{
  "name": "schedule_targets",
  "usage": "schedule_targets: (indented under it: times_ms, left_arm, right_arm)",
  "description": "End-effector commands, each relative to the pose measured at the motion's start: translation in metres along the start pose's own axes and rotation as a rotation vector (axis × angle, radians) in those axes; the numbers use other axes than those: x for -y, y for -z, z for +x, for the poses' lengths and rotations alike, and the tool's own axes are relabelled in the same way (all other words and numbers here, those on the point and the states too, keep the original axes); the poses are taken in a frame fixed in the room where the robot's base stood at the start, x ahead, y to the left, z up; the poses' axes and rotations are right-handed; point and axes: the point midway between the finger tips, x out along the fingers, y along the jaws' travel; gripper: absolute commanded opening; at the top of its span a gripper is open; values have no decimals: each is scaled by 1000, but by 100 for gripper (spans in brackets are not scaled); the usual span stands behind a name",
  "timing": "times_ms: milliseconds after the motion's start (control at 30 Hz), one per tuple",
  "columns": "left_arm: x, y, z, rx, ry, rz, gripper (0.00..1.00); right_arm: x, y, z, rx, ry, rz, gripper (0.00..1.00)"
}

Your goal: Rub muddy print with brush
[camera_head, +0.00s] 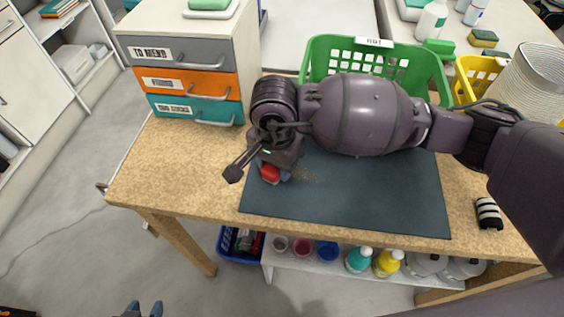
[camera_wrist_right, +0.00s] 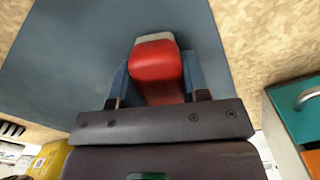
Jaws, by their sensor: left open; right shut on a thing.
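My right gripper (camera_head: 272,170) is shut on the brush (camera_head: 270,174), whose red body shows between the blue fingers. In the right wrist view the brush (camera_wrist_right: 155,62) has a pale grey edge at its far end, and the right gripper's fingers (camera_wrist_right: 156,80) lie on both sides of it. The brush is at the left part of the dark mat (camera_head: 345,195); whether it touches the mat I cannot tell. A faint brown muddy print (camera_head: 306,177) shows on the mat just right of the brush, partly hidden by my right arm. My left gripper (camera_head: 145,308) is open and empty at the bottom edge, below the table.
A green basket (camera_head: 318,50) stands behind the mat, with a yellow basket (camera_head: 468,78) to its right. A drawer unit (camera_head: 185,80) stands at the back left. A black-and-white striped item (camera_head: 489,214) lies on the right. The front left tabletop (camera_head: 180,175) is clear.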

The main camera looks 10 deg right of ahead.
Motion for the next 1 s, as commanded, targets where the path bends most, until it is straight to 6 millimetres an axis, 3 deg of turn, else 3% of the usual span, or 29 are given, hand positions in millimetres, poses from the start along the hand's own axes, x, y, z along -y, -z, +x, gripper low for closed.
schedule_targets:
  times_ms: [533, 1000]
  left_arm:
    - [-1, 21, -2, -39, 2, -10, 43]
    - [4, 18, -8, -31, 5, 5, 43]
  right_arm:
    - [-27, 12, -2, -1, -2, 1, 20]
    - [-46, 19, -2, -1, -1, 1, 20]
